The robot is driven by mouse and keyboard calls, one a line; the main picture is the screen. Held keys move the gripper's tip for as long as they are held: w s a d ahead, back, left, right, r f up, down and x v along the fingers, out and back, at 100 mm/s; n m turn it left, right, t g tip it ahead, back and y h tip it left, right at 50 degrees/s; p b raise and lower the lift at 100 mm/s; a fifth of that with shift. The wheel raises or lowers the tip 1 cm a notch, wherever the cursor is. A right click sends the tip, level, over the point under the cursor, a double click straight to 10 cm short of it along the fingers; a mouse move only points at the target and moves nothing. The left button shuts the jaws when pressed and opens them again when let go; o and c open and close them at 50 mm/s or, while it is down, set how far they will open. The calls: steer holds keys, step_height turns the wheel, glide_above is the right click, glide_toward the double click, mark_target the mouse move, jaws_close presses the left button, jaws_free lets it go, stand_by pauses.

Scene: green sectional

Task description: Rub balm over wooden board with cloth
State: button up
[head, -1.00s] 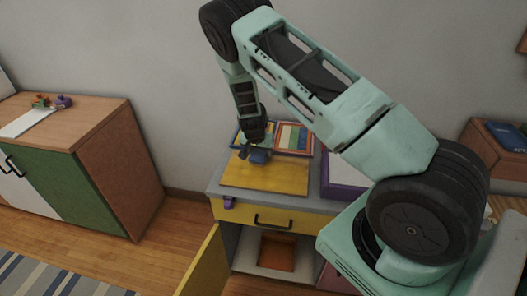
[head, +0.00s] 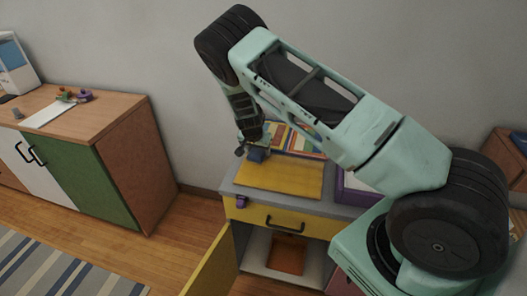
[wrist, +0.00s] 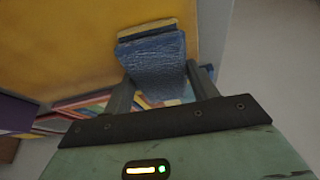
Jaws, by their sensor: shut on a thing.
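The wooden board (head: 280,181) is a yellow-brown slab lying flat on the grey top of the cabinet in the head view; it also fills the upper left of the wrist view (wrist: 65,45). My gripper (head: 254,150) is over the board's far left part, pointing down. It is shut on a folded blue cloth (wrist: 155,65), which shows between the two fingers in the wrist view and as a small blue patch in the head view. A yellow layer shows at the cloth's far edge. I cannot tell whether the cloth touches the board. No balm is clearly distinguishable.
The grey-topped cabinet (head: 232,202) has a yellow drawer and an open yellow door (head: 212,268). A purple box (head: 352,188) stands right of the board, and colourful flat items (head: 297,140) lie behind it. A wooden sideboard (head: 115,115) stands at the left.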

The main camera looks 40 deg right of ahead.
mark_target(301, 162)
steer(key=shift+w+a+f+b, duration=0.1)
steer(key=shift+w+a+b, duration=0.2)
steer(key=shift+w+a, duration=1.1)
steer(key=shift+w, duration=0.1)
steer(key=shift+s+d, duration=1.45)
steer(key=shift+s, duration=0.25)
steer(key=shift+s+d, duration=1.45)
steer(key=shift+s, duration=0.2)
steer(key=shift+s+d+r+b, duration=0.2)
steer(key=shift+s+d+b, duration=0.3)
steer(key=shift+s+d, duration=1.35)
steer(key=shift+s+d+f+b, duration=0.1)
steer(key=shift+s+d+b, duration=0.4)
steer(key=shift+s+d, duration=0.65)
steer(key=shift+s+d+f+b, duration=0.1)
steer(key=shift+s+d+b, duration=0.35)
steer(key=shift+s+d, duration=0.6)
steer(key=shift+s+d+r+b, duration=0.1)
steer(key=shift+s+d+b, duration=0.2)
steer(key=shift+s+d, duration=0.6)
steer(key=shift+s+d+f+b, duration=0.1)
steer(key=shift+s+d+b, duration=0.15)
steer(key=shift+s+d, duration=0.65)
steer(key=shift+s+d+r+b, duration=0.1)
steer(key=shift+s+d+b, duration=0.3)
steer(key=shift+s, duration=0.9)
steer(key=shift+r+p, duration=2.3)
steer(key=shift+r, duration=0.75)
